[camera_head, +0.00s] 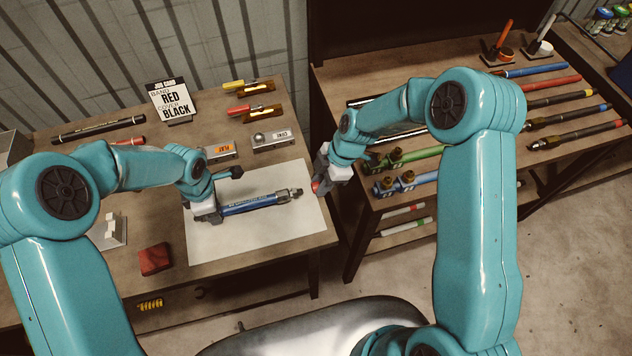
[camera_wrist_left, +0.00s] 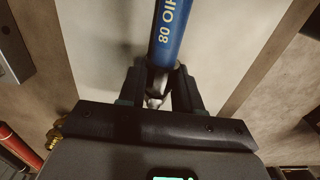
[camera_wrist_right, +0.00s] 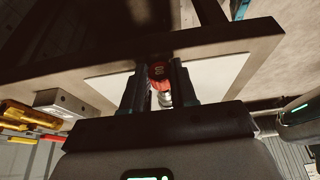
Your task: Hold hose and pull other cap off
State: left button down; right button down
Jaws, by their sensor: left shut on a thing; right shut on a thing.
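The blue hose (camera_head: 252,204) lies along the white sheet on the left table, with lettering on its side. Its right end carries a bare metal fitting (camera_head: 294,194). My left gripper (camera_head: 207,212) is shut around the hose's left end. In the left wrist view the hose (camera_wrist_left: 169,35) runs between its fingers (camera_wrist_left: 158,90), with a bit of metal below it. My right gripper (camera_head: 319,184) is off the hose's right end, near the table's right edge, shut on a red cap (camera_wrist_right: 158,72). A silvery part shows below the cap in the right wrist view.
The white sheet (camera_head: 230,245) is otherwise clear. A red block (camera_head: 155,259) lies at the front. The right table holds several hoses (camera_head: 548,83) and green and blue fittings (camera_head: 408,157).

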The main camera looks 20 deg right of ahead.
aim_at(314, 185)
jog(key=shift+d+r, duration=0.15)
jog(key=shift+r, duration=2.35)
pick_arm(q)
jog(key=c, duration=0.7)
grip_release()
notch_tip(314, 185, up, 12)
